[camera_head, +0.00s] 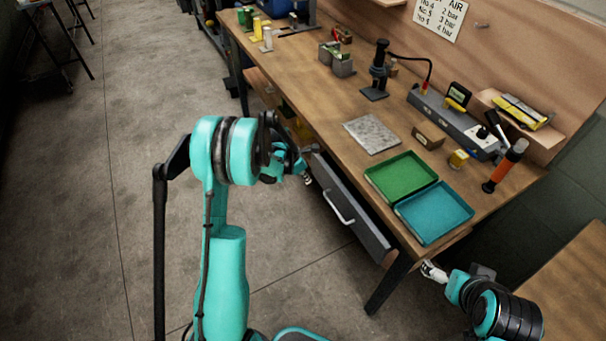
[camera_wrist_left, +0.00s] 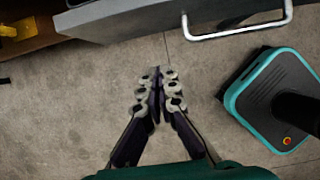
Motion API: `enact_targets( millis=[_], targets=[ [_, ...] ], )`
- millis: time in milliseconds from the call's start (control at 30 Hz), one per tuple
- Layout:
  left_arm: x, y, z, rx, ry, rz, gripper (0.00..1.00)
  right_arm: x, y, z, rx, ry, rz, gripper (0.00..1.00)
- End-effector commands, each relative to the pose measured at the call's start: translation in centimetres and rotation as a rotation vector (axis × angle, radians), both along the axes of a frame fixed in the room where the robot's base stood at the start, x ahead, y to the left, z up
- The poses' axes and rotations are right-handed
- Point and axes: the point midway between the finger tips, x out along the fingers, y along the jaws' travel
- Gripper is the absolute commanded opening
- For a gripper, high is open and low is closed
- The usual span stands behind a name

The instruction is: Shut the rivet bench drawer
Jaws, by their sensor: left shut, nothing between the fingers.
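The rivet bench drawer (camera_head: 358,218) has a grey front with a pale bar handle (camera_head: 338,207). It sits under the front edge of the wooden bench (camera_head: 300,88), and a dark strip shows between its front and the bench top. How far out it stands is hard to tell. My left gripper (camera_head: 304,174) is shut and empty, close to the far end of the drawer front. In the left wrist view its fingertips (camera_wrist_left: 160,88) meet over the floor, apart from the drawer front (camera_wrist_left: 140,16) and handle (camera_wrist_left: 237,28). My right gripper (camera_head: 433,271) is near the bench's near corner, its fingers too small to judge.
The bench top holds a green tray (camera_head: 401,175), a blue tray (camera_head: 434,211), a metal plate (camera_head: 371,133) and an orange-handled tool (camera_head: 506,166). A bench leg (camera_head: 388,284) stands below the near corner.

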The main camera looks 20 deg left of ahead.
Motion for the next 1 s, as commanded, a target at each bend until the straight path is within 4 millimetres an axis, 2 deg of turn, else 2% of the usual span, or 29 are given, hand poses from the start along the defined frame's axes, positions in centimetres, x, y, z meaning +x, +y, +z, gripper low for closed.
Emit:
enact_targets(
  millis=[33, 233, 500, 1000],
  targets=[
    [0.4, -0.3, -1.5, 0.001, 0.000, -0.002, 0.00, 0.0, 0.0, -0.7, 0.000, 0.000, 0.000, 0.93],
    [1.6, -1.2, -5.3, 0.000, 0.000, -0.001, 0.00, 0.0, 0.0, -2.1, 0.000, 0.000, 0.000, 0.93],
    [4.2, -3.4, -4.7, 0.000, 0.000, -0.002, 0.00, 0.0, 0.0, -2.8, 0.000, 0.000, 0.000, 0.93],
    [4.9, -3.8, -4.6, 0.000, 0.000, 0.000, 0.00, 0.0, 0.0, -2.9, 0.000, 0.000, 0.000, 0.93]
  ],
)
